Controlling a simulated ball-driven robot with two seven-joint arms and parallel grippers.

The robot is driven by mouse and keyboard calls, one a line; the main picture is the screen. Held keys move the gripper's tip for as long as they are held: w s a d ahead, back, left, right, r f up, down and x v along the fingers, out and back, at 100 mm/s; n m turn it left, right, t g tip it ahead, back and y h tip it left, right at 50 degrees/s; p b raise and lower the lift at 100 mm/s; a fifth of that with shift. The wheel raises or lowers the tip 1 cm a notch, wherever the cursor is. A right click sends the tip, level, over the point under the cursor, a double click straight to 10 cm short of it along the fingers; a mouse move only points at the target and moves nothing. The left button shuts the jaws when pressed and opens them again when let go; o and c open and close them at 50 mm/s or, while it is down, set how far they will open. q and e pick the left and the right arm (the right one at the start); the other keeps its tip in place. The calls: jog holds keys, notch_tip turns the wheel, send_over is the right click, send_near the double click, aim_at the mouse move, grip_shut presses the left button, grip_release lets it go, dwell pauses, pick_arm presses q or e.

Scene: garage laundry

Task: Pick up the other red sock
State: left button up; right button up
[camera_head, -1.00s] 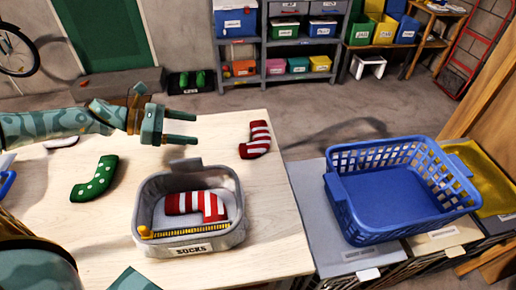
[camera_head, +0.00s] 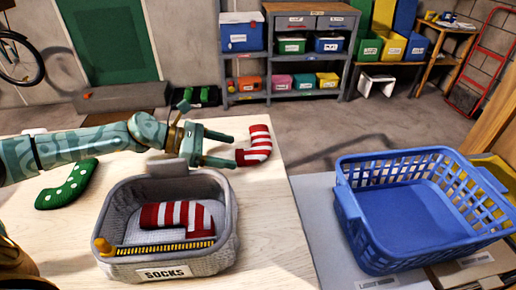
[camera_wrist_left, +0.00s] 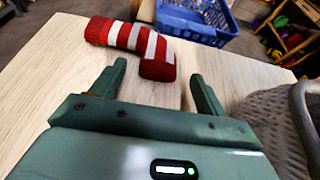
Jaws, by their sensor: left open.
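A red-and-white striped sock (camera_head: 256,146) lies on the wooden table near its far right edge. It also shows in the left wrist view (camera_wrist_left: 130,42), just beyond my fingertips. My left gripper (camera_head: 232,150) is open and empty, its fingers pointing at this sock; I cannot tell if a finger touches it in the head view, but the wrist view (camera_wrist_left: 162,80) shows them apart. Another red-and-white striped sock (camera_head: 180,218) lies inside the grey basket labelled SOCKS (camera_head: 162,272). My right gripper is not in view.
A green dotted sock (camera_head: 66,186) lies on the table at left. A yellow ruler-like strip (camera_head: 165,247) lies in the grey basket. A blue laundry basket (camera_head: 372,238) stands on the surface to the right. The grey basket's raised handle stands close below my left gripper.

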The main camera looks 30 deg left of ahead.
aim_at(241, 154)
pick_arm(q)
jog(key=x, duration=0.4)
jog(key=shift+w+d+f+b, duration=0.15)
jog(key=shift+b, duration=0.2)
jog(key=c, duration=1.1)
jog(key=shift+o, duration=0.2)
